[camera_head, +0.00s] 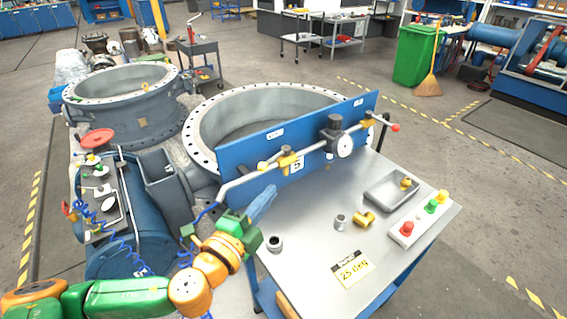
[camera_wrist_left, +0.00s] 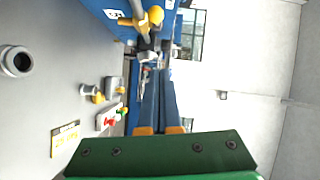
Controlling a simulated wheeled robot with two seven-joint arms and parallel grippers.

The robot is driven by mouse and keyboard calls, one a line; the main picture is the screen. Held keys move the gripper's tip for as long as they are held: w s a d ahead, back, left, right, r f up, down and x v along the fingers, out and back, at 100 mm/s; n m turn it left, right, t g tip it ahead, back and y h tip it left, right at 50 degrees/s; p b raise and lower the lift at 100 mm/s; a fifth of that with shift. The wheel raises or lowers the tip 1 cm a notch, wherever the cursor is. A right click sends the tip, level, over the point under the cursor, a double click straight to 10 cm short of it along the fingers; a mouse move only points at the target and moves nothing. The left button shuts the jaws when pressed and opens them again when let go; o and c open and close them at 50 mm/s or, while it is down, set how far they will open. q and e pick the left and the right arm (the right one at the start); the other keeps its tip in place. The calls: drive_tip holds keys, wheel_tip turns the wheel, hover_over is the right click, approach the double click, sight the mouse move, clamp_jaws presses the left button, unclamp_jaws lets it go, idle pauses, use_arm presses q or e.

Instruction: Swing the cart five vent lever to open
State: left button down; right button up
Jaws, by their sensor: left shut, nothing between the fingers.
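A grey pipe with a gauge (camera_head: 343,146) runs along the panel. A lever with a yellow knob (camera_head: 262,166) sits on its left brass valve and points left; it also shows in the wrist view (camera_wrist_left: 156,14). A lever with a red knob (camera_head: 395,128) is at the right end. The small labels are unreadable, so I cannot tell which is the vent. My left gripper (camera_head: 269,190) is shut and empty, just below the pipe's left part, apparently apart from the levers.
On the cart top are a grey tray (camera_head: 391,191), a button box (camera_head: 420,219), brass and steel fittings and a yellow sign (camera_head: 353,271). A large flanged ring (camera_head: 205,150) stands behind the panel. Blue machinery (camera_head: 125,235) with a coiled hose is at left.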

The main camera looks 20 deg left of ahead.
sight(275, 158)
use_arm(q)
drive_tip(key=w+a+f+p, duration=0.1)
drive_tip(key=w+a+p, duration=0.1)
drive_tip(key=w, duration=0.7)
drive_tip(key=shift+w+a+f, duration=0.15)
drive_tip(key=shift+w, duration=0.2)
use_arm(e)
wheel_tip(275, 158, up, 3)
drive_tip(key=shift+w+f, duration=0.15)
